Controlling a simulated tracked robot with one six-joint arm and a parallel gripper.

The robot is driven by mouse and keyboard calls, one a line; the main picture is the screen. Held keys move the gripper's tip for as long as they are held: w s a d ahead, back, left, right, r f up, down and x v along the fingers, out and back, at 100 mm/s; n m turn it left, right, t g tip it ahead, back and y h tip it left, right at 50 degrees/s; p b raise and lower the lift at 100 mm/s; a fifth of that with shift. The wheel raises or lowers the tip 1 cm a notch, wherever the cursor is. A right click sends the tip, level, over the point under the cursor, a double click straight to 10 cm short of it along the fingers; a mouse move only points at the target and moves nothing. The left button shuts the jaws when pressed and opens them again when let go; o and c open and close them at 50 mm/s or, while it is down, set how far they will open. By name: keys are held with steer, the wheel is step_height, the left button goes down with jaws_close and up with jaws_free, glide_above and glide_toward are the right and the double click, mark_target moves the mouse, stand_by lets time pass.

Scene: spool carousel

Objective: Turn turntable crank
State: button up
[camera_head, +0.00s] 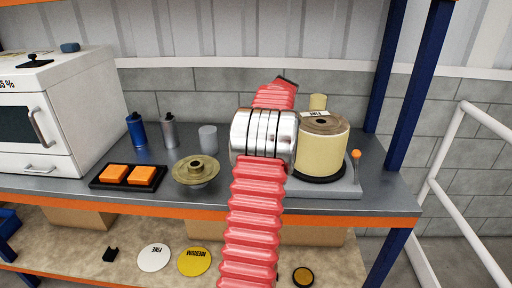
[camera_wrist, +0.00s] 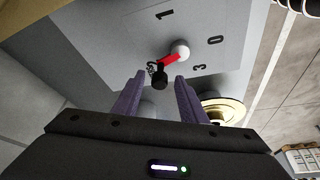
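In the wrist view, a small crank stands on a grey panel (camera_wrist: 120,40). It has a white round hub (camera_wrist: 181,47), a red arm (camera_wrist: 168,59) and a black handle (camera_wrist: 159,77). The panel carries the digits 1, 0 and 3, and another mark partly hidden behind the handle. My gripper (camera_wrist: 160,76) is open, its two purple fingers on either side of the black handle. Gaps show on both sides, but I cannot tell the depth. In the head view, a large cream spool (camera_head: 322,150) stands on the grey base (camera_head: 340,187); my arm hides the gripper and crank.
A lever with an orange ball (camera_head: 356,154) stands right of the spool. A brass flanged piece (camera_head: 196,170), a black tray (camera_head: 103,178) with orange blocks and a grey cup (camera_head: 208,138) sit left of my arm. A blue rack post (camera_head: 420,90) rises at right.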

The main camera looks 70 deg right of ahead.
steer(key=shift+r, duration=0.1)
steer(key=v, duration=1.3)
steer(key=shift+s+r, duration=0.15)
steer(key=shift+r, duration=0.1)
stand_by(0.5)
